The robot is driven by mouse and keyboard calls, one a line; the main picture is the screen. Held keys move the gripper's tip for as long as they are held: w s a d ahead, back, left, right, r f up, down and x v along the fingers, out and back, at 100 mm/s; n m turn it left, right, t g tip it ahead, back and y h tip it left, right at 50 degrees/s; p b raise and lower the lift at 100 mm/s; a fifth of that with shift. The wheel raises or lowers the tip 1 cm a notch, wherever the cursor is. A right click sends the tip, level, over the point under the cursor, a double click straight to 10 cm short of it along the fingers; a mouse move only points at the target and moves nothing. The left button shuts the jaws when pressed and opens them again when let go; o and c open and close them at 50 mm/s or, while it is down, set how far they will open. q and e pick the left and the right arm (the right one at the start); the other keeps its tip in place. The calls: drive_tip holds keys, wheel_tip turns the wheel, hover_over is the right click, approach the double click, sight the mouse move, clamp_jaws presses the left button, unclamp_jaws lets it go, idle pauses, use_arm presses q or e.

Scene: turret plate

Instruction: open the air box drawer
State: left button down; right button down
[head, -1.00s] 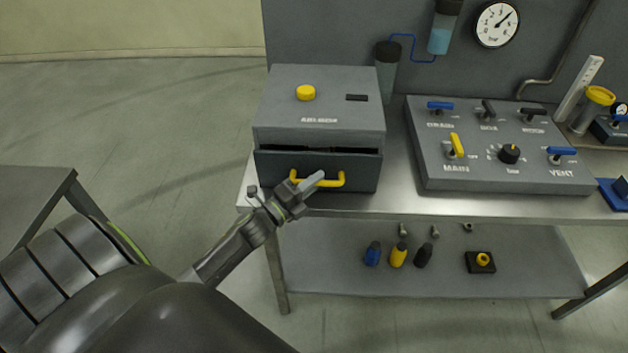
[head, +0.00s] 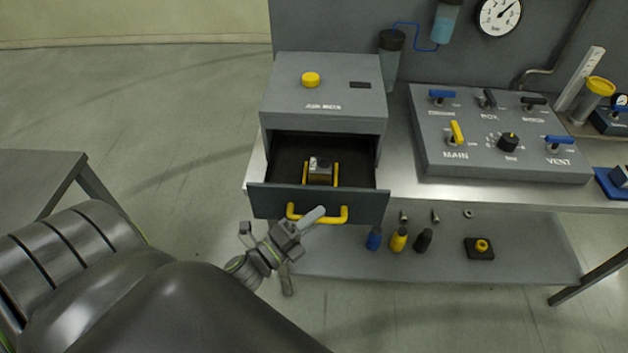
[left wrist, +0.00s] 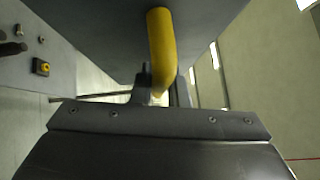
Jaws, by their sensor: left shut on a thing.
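The air box (head: 322,98) is a grey box with a yellow button on top, at the left end of the bench. Its dark drawer (head: 369,207) is pulled well out, and the inside shows. In the drawer, a small metallic block (head: 320,166) sits between yellow uprights. My left gripper (head: 304,222) is at the yellow handle (head: 334,215) on the drawer front, shut on it near its left end. In the left wrist view the yellow handle (left wrist: 161,45) runs down between the fingers (left wrist: 160,92). My right gripper is not in view.
A control panel (head: 475,170) with several coloured valve levers stands right of the box. The lower shelf (head: 390,264) holds blue, yellow and black fittings and a black block with a yellow knob. A grey table (head: 40,165) stands at the left. The floor between is clear.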

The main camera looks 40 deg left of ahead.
use_arm(q)
drive_tip(key=c, duration=1.5)
unclamp_jaws()
drive_tip(key=shift+o, duration=0.5)
drive_tip(key=shift+s, duration=0.15)
drive_tip(key=shift+s+a+f+b, duration=0.1)
drive_tip(key=shift+s+f+b, duration=0.1)
drive_tip(key=shift+s+b, duration=0.1)
drive_tip(key=b+v, duration=0.6)
drive_tip(key=v, duration=1)
drive_tip(key=shift+s, duration=0.3)
drive_tip(key=shift+a, duration=0.1)
